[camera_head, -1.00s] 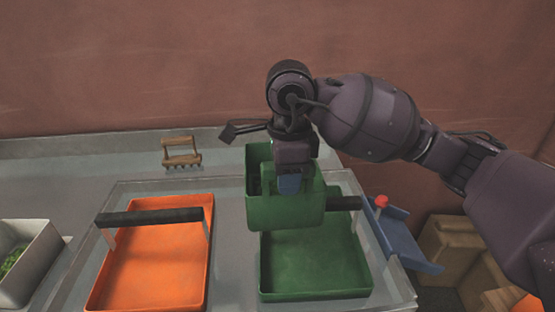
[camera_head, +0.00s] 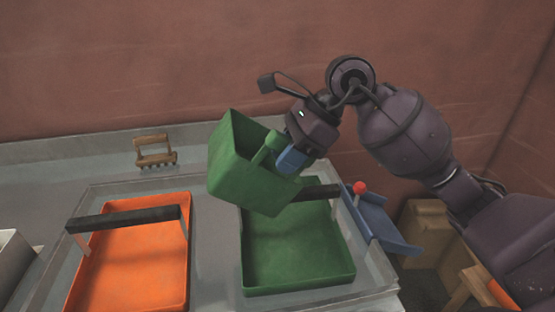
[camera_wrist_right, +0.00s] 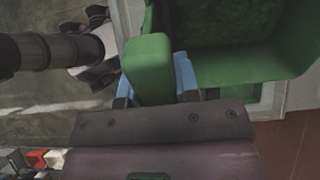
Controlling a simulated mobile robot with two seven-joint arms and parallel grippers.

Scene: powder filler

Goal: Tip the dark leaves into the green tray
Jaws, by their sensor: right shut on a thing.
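A green bin (camera_head: 245,165) is held in the air, tilted, above the back left corner of the green tray (camera_head: 300,260). My right gripper (camera_head: 291,160) is shut on the bin's green handle at its right side. In the right wrist view the handle (camera_wrist_right: 148,70) sits between the blue fingers, and the bin's inside (camera_wrist_right: 225,35) shows green. I cannot make out dark leaves in the bin in either view. The visible floor of the green tray looks bare. My left gripper is not in view.
An orange tray (camera_head: 135,265) with a dark bar (camera_head: 125,219) stands to the left. A dark bar (camera_head: 318,193) crosses the green tray's back. A wooden rack (camera_head: 155,152) is behind. A blue part with a red knob (camera_head: 360,188) is at right. A grey container (camera_head: 12,262) is far left.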

